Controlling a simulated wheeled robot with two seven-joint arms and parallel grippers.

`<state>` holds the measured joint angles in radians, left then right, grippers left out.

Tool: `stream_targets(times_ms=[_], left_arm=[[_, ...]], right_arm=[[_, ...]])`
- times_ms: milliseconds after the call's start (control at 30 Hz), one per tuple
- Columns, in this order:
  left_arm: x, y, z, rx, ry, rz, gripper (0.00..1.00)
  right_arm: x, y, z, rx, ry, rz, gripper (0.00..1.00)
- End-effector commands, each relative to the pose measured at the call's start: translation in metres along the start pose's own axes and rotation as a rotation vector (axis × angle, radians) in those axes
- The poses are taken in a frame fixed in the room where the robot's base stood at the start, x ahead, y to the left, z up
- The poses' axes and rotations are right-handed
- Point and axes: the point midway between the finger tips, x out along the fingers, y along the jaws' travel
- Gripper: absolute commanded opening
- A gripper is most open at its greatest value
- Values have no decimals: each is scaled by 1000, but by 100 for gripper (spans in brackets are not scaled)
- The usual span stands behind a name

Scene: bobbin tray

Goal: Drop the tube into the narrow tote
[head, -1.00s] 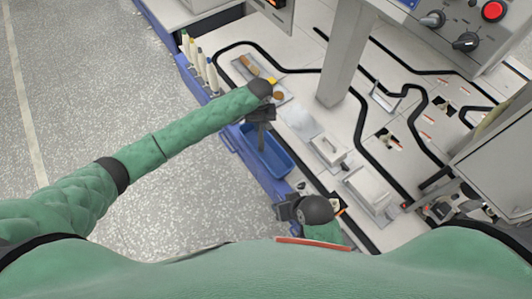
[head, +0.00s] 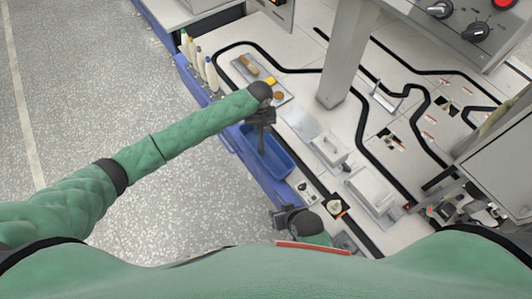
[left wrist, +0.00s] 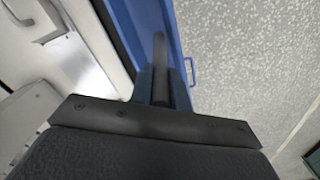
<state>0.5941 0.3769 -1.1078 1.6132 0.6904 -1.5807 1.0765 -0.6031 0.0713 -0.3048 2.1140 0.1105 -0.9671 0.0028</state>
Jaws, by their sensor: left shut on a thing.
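The narrow tote is a blue open bin (head: 283,167) at the work surface's near edge, in the middle of the head view. Its blue wall (left wrist: 128,22) also shows in the left wrist view. My left gripper (head: 262,143) is above the tote, pointing down. In the left wrist view, the left gripper (left wrist: 162,88) is shut on the tube (left wrist: 160,52), a dark slim piece standing out between the fingers. In the head view I cannot tell the tube from the dark fingers. My right gripper (head: 279,219) is low in the head view, apart from the tote; its fingers are unclear.
Several bottles (head: 200,62) stand left of a tray (head: 262,82) with small items. A metal plate (head: 299,121) and white blocks (head: 330,150) lie right of the tote. A grey post (head: 343,60) rises behind. A control panel (head: 470,25) is at the upper right.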

Motion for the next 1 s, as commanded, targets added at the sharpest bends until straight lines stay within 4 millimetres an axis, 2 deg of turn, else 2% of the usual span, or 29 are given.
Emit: stream_targets(times_ms=[400, 433, 533, 567, 867, 1000], left_arm=[[1, 0, 0, 0, 0, 0, 0], [1, 0, 0, 0, 0, 0, 22], [1, 0, 0, 0, 0, 0, 41], [1, 0, 0, 0, 0, 0, 43], [-1, 0, 0, 0, 0, 1, 43], [-13, 0, 0, 0, 1, 1, 43]], right_arm=[[5, 0, 3, 1, 3, 0, 36], [5, 0, 4, 1, 3, 0, 36], [5, 0, 4, 1, 3, 0, 36], [5, 0, 4, 1, 3, 0, 36], [4, 0, 3, 1, 3, 0, 36], [4, 1, 3, 1, 3, 1, 36]])
